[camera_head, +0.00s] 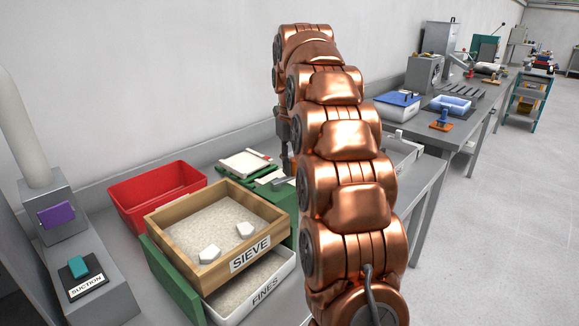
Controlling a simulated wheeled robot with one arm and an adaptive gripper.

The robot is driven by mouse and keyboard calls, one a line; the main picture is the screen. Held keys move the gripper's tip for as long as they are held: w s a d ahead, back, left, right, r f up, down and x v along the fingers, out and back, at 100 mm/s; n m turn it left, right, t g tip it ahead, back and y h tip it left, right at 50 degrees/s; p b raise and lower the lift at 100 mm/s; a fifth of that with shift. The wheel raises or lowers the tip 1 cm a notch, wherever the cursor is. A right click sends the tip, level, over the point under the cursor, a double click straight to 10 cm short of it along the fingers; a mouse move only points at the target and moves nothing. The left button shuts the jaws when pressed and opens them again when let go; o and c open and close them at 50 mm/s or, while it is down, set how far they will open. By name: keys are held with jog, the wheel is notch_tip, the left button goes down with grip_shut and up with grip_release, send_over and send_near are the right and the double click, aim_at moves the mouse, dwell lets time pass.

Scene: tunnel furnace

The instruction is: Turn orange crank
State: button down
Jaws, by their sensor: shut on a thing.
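I cannot make out an orange crank in the head view; my copper arm covers much of the middle. A small part of my dark gripper (285,148) shows at the left edge of the arm, pointing down behind the green frame (280,196) of the sieve. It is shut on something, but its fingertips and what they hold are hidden. The wooden sieve box (189,278) sits on the green frame, with sand and two white lumps inside. The white fines tray (262,303) is under it.
A red bin (155,192) stands behind the sieve, near the wall. A suction unit (85,278) with a teal switch is at left. A white-topped device (246,161) sits behind the frame.

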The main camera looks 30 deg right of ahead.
jog(key=shift+s+m+b, duration=0.3)
jog(key=shift+s+m, duration=0.15)
jog(key=shift+m, duration=0.45)
jog(key=c, duration=1)
grip_release()
jog(key=shift+o, duration=0.2)
